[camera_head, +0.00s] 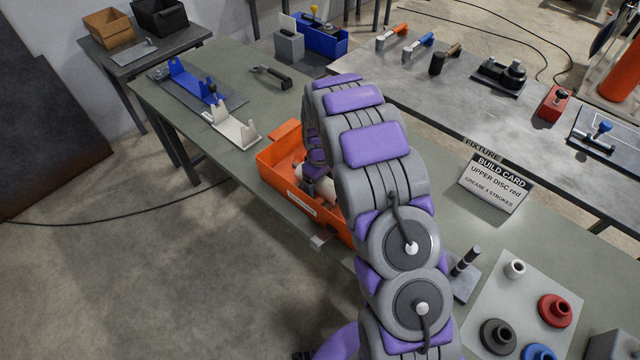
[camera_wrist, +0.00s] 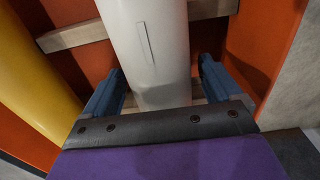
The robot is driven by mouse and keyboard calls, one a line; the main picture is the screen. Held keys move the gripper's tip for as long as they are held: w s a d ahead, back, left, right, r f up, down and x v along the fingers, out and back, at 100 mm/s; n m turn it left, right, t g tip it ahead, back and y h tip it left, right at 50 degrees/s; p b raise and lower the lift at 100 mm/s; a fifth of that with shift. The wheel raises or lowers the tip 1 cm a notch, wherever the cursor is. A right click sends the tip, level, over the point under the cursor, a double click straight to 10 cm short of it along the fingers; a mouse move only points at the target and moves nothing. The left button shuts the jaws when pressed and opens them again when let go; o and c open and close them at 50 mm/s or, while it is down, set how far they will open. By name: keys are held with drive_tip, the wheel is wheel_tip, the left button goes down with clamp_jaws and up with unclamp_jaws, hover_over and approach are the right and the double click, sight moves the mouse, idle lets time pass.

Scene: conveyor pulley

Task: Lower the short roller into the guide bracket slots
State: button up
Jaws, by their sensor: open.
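A white roller (camera_wrist: 150,45) lies in the orange bin (camera_head: 272,176), resting near pale slats (camera_wrist: 75,36) in the wrist view. My gripper (camera_wrist: 158,85) is open, with one blue finger on each side of the white roller's near end; I cannot tell whether they touch it. A yellow roller (camera_wrist: 35,75) lies to the left. I cannot tell which one is the short roller. In the head view my arm hides much of the bin. A blue fixture with upright brackets (camera_head: 205,90) and a pale bracket piece (camera_head: 233,128) stand on the green table beyond the bin.
A black-handled tool (camera_head: 272,76) lies behind the bin. A build card (camera_head: 495,185) stands to the right. Colored discs, including a red one (camera_head: 555,310), sit on a pale mat at lower right. The table between bin and pale bracket is mostly clear.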

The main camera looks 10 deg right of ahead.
drive_tip(key=shift+a+r, duration=0.1)
drive_tip(key=shift+a, duration=0.15)
drive_tip(key=shift+c, duration=0.5)
drive_tip(key=shift+d, duration=0.3)
drive_tip(key=c, duration=0.6)
drive_tip(key=shift+a, duration=0.1)
clamp_jaws()
